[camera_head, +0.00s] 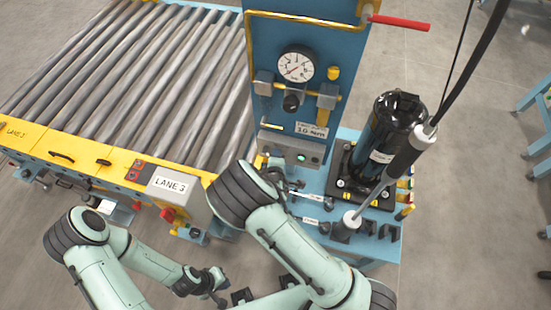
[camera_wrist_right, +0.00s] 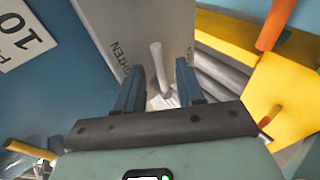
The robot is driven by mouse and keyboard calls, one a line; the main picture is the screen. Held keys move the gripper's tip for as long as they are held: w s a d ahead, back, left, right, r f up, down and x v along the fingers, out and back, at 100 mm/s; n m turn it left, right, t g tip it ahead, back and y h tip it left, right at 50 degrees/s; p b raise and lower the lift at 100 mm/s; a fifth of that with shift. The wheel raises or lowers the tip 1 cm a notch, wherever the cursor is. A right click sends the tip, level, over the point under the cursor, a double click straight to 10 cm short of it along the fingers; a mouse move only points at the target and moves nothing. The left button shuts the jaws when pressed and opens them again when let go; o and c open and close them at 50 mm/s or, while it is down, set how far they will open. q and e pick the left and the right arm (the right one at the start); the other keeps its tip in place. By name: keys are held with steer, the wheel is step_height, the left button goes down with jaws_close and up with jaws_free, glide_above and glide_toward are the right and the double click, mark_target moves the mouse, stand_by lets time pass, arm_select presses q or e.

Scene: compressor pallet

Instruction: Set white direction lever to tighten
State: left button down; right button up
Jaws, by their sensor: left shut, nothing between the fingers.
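The white direction lever (camera_wrist_right: 158,66) shows in the right wrist view as a pale rod with a rounded end. It stands out from a grey plate (camera_wrist_right: 172,25) printed with a partly visible word ending in "GHTEN". My right gripper (camera_wrist_right: 160,82) is open, with one dark blue finger on each side of the lever; whether either touches it I cannot tell. In the head view my right wrist hides the lever and gripper at the panel's lower left. My left gripper (camera_head: 220,291) is shut and empty, low at the bottom middle of the head view.
A blue panel (camera_head: 312,32) carries a pressure gauge (camera_head: 296,65) and a red-handled valve (camera_head: 401,22). The roller conveyor (camera_head: 130,70) lies left. An orange rod (camera_wrist_right: 276,22) is near my right gripper.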

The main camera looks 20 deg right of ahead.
steer(key=v, duration=1.3)
steer(key=shift+s, duration=0.2)
steer(key=shift+a, duration=0.1)
